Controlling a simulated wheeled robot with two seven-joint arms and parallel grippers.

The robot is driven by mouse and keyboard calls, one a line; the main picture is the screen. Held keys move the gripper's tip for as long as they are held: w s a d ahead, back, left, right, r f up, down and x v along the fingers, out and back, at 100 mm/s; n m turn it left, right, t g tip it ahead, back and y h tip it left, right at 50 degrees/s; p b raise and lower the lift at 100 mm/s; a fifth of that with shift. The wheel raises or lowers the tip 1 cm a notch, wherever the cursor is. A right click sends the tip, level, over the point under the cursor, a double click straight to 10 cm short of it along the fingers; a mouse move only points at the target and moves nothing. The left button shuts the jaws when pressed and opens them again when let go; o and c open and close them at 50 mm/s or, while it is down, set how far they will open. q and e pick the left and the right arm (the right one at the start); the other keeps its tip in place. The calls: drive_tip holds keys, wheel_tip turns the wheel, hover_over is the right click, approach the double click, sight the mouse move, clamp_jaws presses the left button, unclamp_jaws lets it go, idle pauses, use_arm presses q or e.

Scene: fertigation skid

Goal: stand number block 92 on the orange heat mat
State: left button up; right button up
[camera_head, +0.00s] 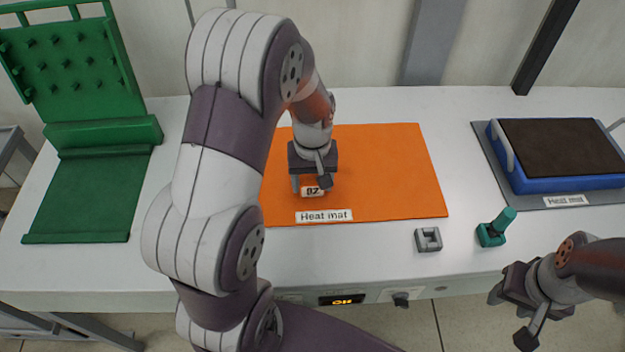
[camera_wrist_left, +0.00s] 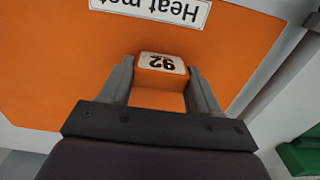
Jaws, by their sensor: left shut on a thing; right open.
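Number block 92 (camera_wrist_left: 161,68) is a small orange block with a white top label reading 92, seen upside down in the left wrist view. My left gripper (camera_wrist_left: 160,82) is shut on it, one finger on each side. In the head view the block's label (camera_head: 313,191) shows below my left gripper (camera_head: 311,182), over the orange heat mat (camera_head: 395,165). The block is at or just above the mat; I cannot tell if it touches. My right gripper (camera_head: 507,312) is open and empty at the table's front right.
A green pegboard stand (camera_head: 85,75) is at the left. A blue tray (camera_head: 505,165) with dark fill sits on a grey mat at the right. The mat's right part is clear.

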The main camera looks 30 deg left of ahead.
sight(313, 181)
use_arm(q)
drive_tip(key=shift+d, duration=0.1)
drive_tip(key=shift+f, duration=0.15)
drive_tip(key=o, duration=1)
wheel_tip(313, 181, up, 12)
drive_tip(key=p, duration=0.2)
drive_tip(key=s+d+f+m, duration=0.1)
drive_tip(key=s+d+m, duration=0.1)
drive_tip(key=s, duration=0.1)
drive_tip(key=s+d+f+m+t, duration=0.1)
drive_tip(key=s+f+m, duration=0.1)
drive_tip(key=s, duration=0.1)
drive_tip(key=s+d+f+m, duration=0.2)
drive_tip(key=s, duration=0.1)
drive_tip(key=shift+s+d+f+m, duration=0.1)
drive_tip(key=shift+d+f+m, duration=0.1)
drive_tip(key=shift+d+m, duration=0.15)
